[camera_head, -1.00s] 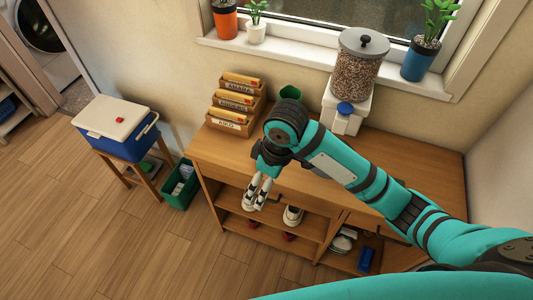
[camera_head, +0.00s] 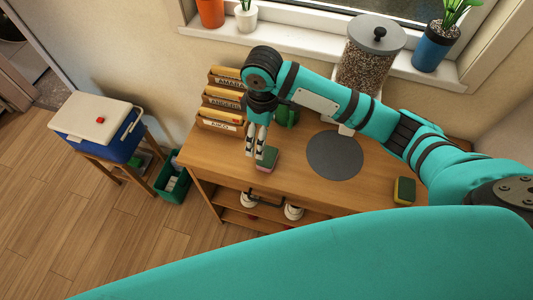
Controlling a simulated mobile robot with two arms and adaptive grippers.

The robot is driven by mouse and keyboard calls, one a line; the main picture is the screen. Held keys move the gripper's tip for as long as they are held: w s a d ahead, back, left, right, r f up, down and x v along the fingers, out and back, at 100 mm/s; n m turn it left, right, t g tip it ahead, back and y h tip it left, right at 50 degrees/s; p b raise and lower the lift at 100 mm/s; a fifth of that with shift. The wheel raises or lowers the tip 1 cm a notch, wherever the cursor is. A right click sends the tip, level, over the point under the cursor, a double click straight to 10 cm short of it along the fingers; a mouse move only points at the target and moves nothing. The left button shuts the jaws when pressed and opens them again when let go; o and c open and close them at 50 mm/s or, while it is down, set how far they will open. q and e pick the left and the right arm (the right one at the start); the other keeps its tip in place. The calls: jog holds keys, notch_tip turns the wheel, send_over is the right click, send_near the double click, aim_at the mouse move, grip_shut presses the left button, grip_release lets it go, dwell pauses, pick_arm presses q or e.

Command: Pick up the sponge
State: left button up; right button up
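A small block with a green top and a pinkish-red side (camera_head: 267,159) lies on the wooden cabinet top. A yellow sponge with a dark green top (camera_head: 404,190) lies further right on the same top, beside my arm. My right gripper (camera_head: 256,155) points down at the left side of the green and red block, partly in front of it. Its two pale fingers stand apart with a narrow gap, and nothing shows between them. Whether it touches the block cannot be told. My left gripper is not in view.
The wooden cabinet (camera_head: 215,153) holds file boxes (camera_head: 222,100), a dark round mat (camera_head: 335,155) and a dispenser (camera_head: 370,55). A blue cooler (camera_head: 97,125) stands on a stool at left. Potted plants line the sill.

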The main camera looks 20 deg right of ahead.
send_over(267, 159)
jog(key=w, duration=0.1)
jog(key=f, duration=0.5)
jog(key=shift+w+a+f+p, duration=0.15)
jog(key=shift+a+f+p, duration=0.15)
jog(key=shift+p, duration=0.05)
notch_tip(267, 159, down, 2)
jog(key=shift+w, duration=0.1)
jog(key=shift+f+p, duration=0.3)
jog(key=shift+f, duration=0.05)
notch_tip(267, 159, down, 4)
jog(key=shift+w+r+p, duration=0.15)
jog(key=shift+r+p, duration=0.05)
jog(key=shift+p, duration=0.2)
jog(key=shift+f, duration=0.35)
jog(key=c, duration=0.7)
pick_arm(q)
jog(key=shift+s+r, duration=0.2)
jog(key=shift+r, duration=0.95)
pick_arm(e)
jog(key=shift+c, duration=0.5)
